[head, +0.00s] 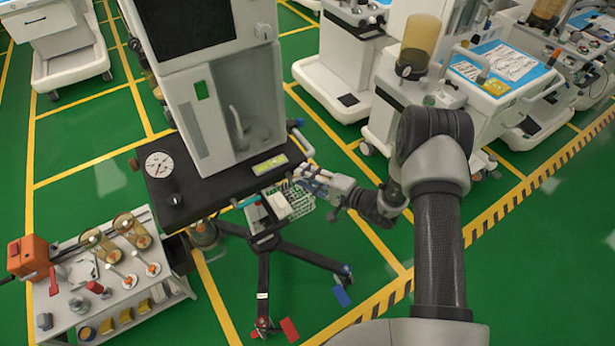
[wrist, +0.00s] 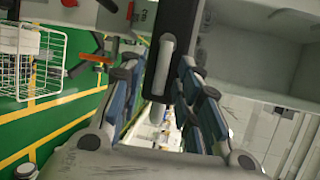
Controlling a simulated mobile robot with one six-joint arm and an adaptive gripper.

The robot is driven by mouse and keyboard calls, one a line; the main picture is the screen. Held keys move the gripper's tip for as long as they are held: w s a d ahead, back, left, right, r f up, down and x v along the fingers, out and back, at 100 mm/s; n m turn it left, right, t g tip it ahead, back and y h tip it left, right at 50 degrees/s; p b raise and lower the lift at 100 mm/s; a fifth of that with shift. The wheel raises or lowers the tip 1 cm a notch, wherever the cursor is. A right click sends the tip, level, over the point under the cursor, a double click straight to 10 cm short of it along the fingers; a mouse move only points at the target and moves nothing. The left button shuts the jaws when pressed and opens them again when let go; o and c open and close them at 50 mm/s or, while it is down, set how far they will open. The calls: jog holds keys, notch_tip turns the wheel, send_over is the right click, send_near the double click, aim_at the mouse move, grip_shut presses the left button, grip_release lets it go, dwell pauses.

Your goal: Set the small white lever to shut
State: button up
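A small white lever (wrist: 164,62), a rounded pale bar on a black part, hangs between the fingers of my gripper (wrist: 160,80) in the wrist view. The blue-padded fingers are apart, one on each side of it, with a gap visible; whether either touches it is not clear. In the head view my gripper (head: 306,178) is at the right edge of the black-bodied anaesthesia machine (head: 222,190), near a yellow-green label (head: 270,164). The lever cannot be made out there, being small and close to the gripper.
A white wire basket (wrist: 22,68) and a red part (wrist: 97,58) are left in the wrist view. A white trolley (head: 122,312) with flasks stands at the machine's left. Other carts (head: 340,72) stand behind. Green floor is open right of the machine's legs.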

jog(key=v, duration=1.2)
jog(key=s+a+r+n+g+h, duration=0.1)
jog(key=s+a+r+n+g, duration=0.3)
jog(key=s+r, duration=0.45)
jog(key=s+a+r+n+g+h, duration=0.25)
jog(key=s+r+g, duration=0.3)
jog(key=r, duration=0.55)
jog(key=s+d+r+t+h, duration=0.2)
jog(key=s+d+r+h, duration=0.2)
jog(key=s+d+h, duration=0.1)
jog(key=s+d+r+n+t+h, duration=0.1)
jog(key=s+d+r+t+h, duration=0.2)
jog(key=s+d, duration=0.4)
jog(key=shift+s+d+r+h, duration=0.35)
jog(key=shift+s+r+h, duration=0.1)
jog(key=shift+r+h, duration=0.45)
